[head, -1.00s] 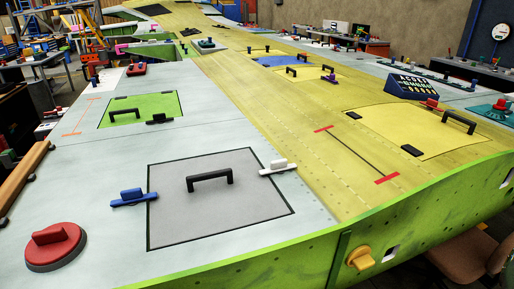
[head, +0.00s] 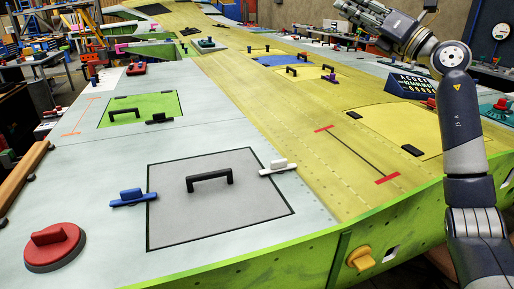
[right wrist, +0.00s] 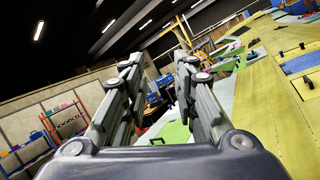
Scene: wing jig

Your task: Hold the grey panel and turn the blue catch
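The grey panel (head: 215,217) lies in the pale wing skin, with a black handle (head: 209,178) on top. The blue catch (head: 132,197) sits at the panel's left edge, with its bar pointing toward the panel and touching or just overlapping its edge. A white catch (head: 279,166) sits at the panel's right edge. My right gripper (head: 345,12) is raised at the upper right of the head view, far from the panel. In the right wrist view its two fingers (right wrist: 158,66) stand apart with nothing between them. My left gripper is not in view.
A red round knob (head: 55,245) sits at the front left of the wing. A green panel (head: 150,106) with a handle lies farther back. A yellow knob (head: 361,259) is on the green front edge.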

